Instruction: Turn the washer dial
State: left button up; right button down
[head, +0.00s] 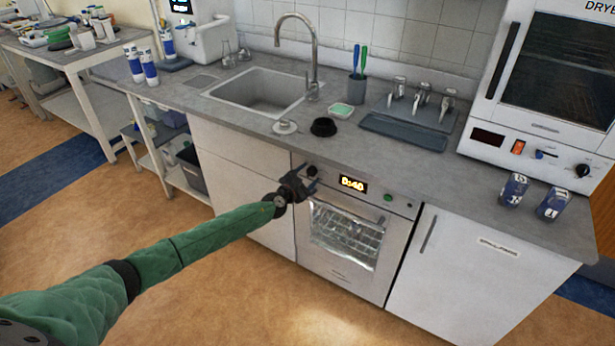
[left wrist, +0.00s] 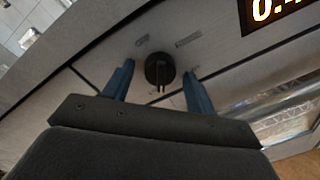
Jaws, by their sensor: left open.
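The washer (head: 362,268) is built in under the counter, with a glass door and a lit display (head: 353,184) on its front panel. Its black round dial (head: 311,171) is at the left end of that panel; in the left wrist view the dial (left wrist: 159,70) shows a raised ridge that points down in the picture. My left gripper (head: 304,181) is at the panel by the dial. In the left wrist view its two blue fingers (left wrist: 158,80) are open, one on each side of the dial, with visible gaps. My right gripper is not in view.
The grey counter (head: 400,165) overhangs the panel. On it are a sink (head: 262,90), a black round object (head: 324,127), a green sponge dish (head: 341,111) and two blue-labelled cups. A green button (head: 388,197) is at the panel's right. The floor in front is clear.

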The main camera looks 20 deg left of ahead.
pick_arm(q)
jog(key=v, duration=0.7)
jog(key=shift+s, duration=0.35)
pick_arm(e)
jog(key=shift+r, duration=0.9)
pick_arm(q)
jog(key=shift+a, duration=0.2)
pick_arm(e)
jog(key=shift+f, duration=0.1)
